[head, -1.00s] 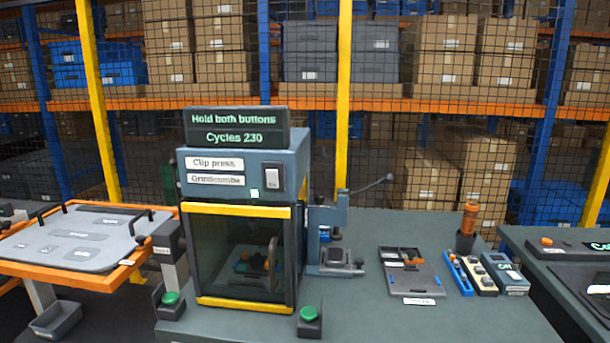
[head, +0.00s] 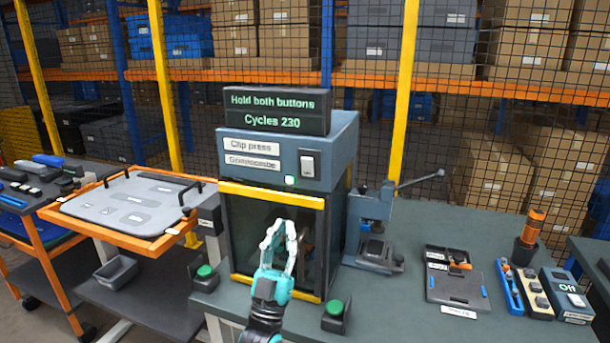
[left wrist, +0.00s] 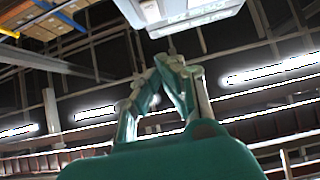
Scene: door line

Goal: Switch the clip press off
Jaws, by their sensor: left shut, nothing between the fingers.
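The clip press (head: 340,148) stands on the grey bench, a dark box with yellow bars around its front window. Its sign (head: 276,110) reads "Hold both buttons" and "Cycles 230". A rocker switch (head: 309,163) sits on the upper front, right of the name labels, with a small lit lamp (head: 290,181) below and left of it. My left gripper (head: 280,228) is shut and empty, pointing up in front of the window, below the switch. Its closed fingertips also show in the left wrist view (left wrist: 171,62). My right gripper is out of view.
Green buttons stand at the press's front left (head: 204,271) and front right (head: 335,308). A lever tool (head: 375,225) stands close on its right. A clip tray (head: 455,278) and a device reading "Off" (head: 566,293) lie farther right. An orange-framed table (head: 130,210) is at left.

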